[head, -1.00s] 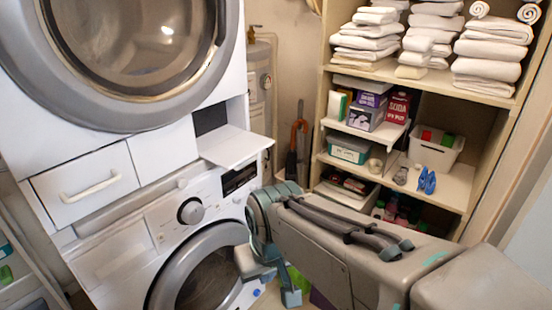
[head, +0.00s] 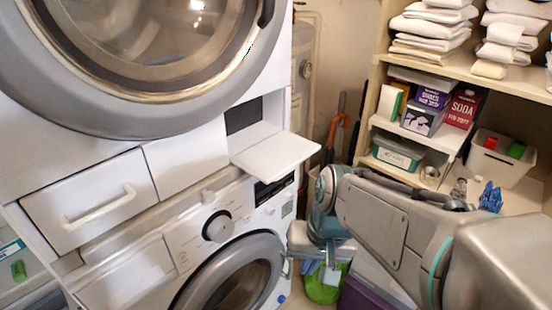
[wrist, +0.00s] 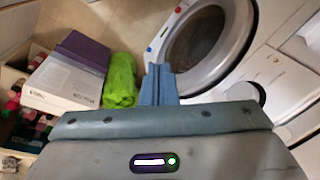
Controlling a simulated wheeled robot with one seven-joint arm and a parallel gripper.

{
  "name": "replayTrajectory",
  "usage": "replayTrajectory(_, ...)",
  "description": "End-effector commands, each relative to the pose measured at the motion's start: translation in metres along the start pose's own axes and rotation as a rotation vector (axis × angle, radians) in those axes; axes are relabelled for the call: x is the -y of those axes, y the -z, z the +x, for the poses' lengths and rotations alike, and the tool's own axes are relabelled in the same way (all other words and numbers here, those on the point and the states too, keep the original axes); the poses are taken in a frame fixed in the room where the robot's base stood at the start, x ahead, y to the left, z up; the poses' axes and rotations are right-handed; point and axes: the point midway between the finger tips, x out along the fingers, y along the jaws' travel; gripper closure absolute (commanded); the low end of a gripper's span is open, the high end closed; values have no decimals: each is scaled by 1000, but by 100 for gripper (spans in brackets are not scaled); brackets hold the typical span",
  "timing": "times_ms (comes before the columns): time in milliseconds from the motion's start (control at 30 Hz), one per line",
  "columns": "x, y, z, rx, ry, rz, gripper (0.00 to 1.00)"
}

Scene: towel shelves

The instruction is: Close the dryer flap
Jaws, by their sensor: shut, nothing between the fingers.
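The dryer flap (head: 275,153) is a small white panel. In the head view it stands open, sticking out roughly level below a dark square opening (head: 243,115) in the dryer's front. The dryer (head: 100,120) with its big round door sits above a white washing machine (head: 215,205). My gripper (head: 308,267) is low, below the flap and beside the washer's door, apart from the flap. In the wrist view its blue fingers (wrist: 158,85) are together and empty, pointing toward the floor near the washer's round door (wrist: 208,45). The flap is not clearly visible there.
Shelves (head: 385,150) with towels, boxes and a white bin (head: 500,160) stand at the right. A green bag (wrist: 119,78) and a purple-and-white box (wrist: 70,75) lie near my gripper. A closed drawer (head: 90,200) is left of the flap. Space beyond the flap's outer edge looks open.

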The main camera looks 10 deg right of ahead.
Motion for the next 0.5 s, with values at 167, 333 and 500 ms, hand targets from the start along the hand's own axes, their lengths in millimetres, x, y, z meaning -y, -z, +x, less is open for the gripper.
replayTrajectory(167,29,-7,48,249,245,351,100)
replayTrajectory(333,61,12,68,458,524,691,100)
replayTrajectory(500,73,60,77,621,839,1017,100)
